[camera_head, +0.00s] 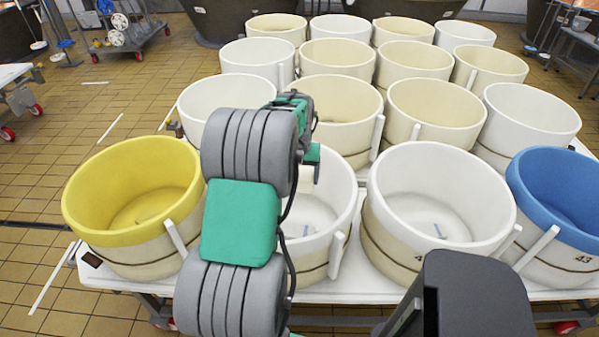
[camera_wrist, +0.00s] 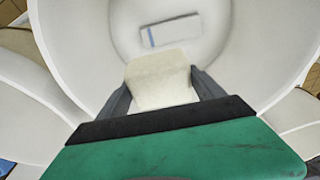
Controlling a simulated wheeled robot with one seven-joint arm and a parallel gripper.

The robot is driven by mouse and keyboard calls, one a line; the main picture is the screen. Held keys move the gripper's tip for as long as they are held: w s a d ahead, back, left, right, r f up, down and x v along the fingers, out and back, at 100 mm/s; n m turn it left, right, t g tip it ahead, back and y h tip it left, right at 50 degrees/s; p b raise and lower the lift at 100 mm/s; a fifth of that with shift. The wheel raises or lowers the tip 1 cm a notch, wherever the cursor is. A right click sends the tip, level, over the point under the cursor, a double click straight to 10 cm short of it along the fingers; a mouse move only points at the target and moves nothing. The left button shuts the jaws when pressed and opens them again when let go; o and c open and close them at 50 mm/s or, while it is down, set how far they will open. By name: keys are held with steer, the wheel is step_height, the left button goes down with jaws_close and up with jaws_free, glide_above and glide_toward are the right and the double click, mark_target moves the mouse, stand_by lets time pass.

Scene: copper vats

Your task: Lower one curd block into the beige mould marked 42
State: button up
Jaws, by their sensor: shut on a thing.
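In the wrist view my gripper (camera_wrist: 162,92) is shut on a pale cream curd block (camera_wrist: 160,80). The block is held over the open mouth of a white-lined mould (camera_wrist: 255,45), with a blue-striped label (camera_wrist: 170,31) on its floor. Another white-rimmed mould (camera_head: 340,200) stands partly behind my arm.
A yellow mould (camera_head: 135,190) stands front left and a blue mould (camera_head: 560,195) marked 43 front right. Several cream and white moulds (camera_head: 345,105) fill the white table (camera_head: 130,285) behind, close together. A cart (camera_head: 125,35) stands far left. Tiled floor is open at left.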

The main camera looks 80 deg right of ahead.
step_height(320, 180, down, 22)
steer(key=b, duration=1.3)
steer(key=shift+f, duration=0.2)
steer(key=shift+f+b, duration=0.6)
steer(key=shift+f, duration=0.25)
stand_by(0.7)
steer(key=o, duration=1.8)
